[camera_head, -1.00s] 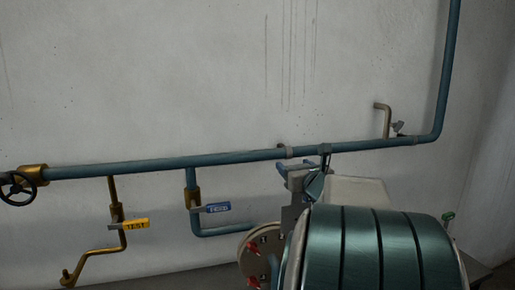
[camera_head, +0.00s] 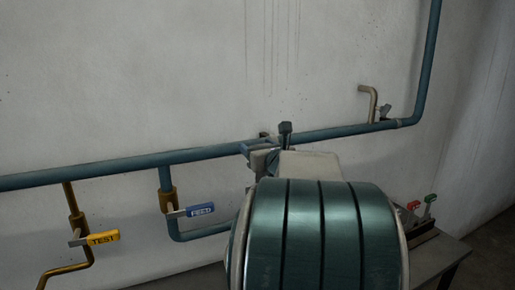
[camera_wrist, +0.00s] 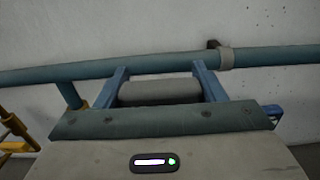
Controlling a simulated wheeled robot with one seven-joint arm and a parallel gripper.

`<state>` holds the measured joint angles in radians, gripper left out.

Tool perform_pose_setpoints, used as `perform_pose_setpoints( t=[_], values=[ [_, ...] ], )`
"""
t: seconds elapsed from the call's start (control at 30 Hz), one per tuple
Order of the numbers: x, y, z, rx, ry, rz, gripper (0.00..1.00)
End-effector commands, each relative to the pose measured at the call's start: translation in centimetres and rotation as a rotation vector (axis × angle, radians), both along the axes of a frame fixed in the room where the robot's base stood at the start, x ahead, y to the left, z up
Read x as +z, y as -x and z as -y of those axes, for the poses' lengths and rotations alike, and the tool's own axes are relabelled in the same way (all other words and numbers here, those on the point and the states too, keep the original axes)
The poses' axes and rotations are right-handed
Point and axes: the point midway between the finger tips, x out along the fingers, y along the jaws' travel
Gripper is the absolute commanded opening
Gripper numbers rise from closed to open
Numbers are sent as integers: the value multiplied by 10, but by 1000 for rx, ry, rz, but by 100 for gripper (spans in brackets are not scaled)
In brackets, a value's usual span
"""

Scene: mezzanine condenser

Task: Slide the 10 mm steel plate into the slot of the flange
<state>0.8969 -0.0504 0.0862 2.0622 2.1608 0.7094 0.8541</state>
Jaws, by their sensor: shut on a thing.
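In the wrist view my gripper (camera_wrist: 160,68) has its two blue fingers on either side of a smooth grey piece (camera_wrist: 160,92), which looks like the steel plate. The fingers are shut on it, and it spans the gap between them. Its far side and thickness cannot be made out. In the head view my gripper (camera_head: 262,152) shows only in part, in front of the wall pipe; the plate cannot be told apart there. The flange and its slot are not visible now in either view.
A blue pipe (camera_head: 120,170) runs along the pale wall behind my gripper. Below it are a yellow-tagged valve (camera_head: 100,238) and a blue-tagged valve (camera_head: 198,210). At right stands a bench (camera_head: 440,255) with a red handle (camera_head: 413,206) and a green handle (camera_head: 430,199).

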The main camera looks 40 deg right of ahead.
Motion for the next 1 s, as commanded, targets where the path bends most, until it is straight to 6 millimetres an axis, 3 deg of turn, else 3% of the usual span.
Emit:
perform_pose_setpoints(
  t=[0.17, 0.7, 1.0],
  values=[
    [-6, 0, -1, 0, 1, 4, 16],
    [-53, 0, -1, 1, 2, 4, 16],
    [-56, 0, -2, 2, 2, 4, 16]
  ],
)
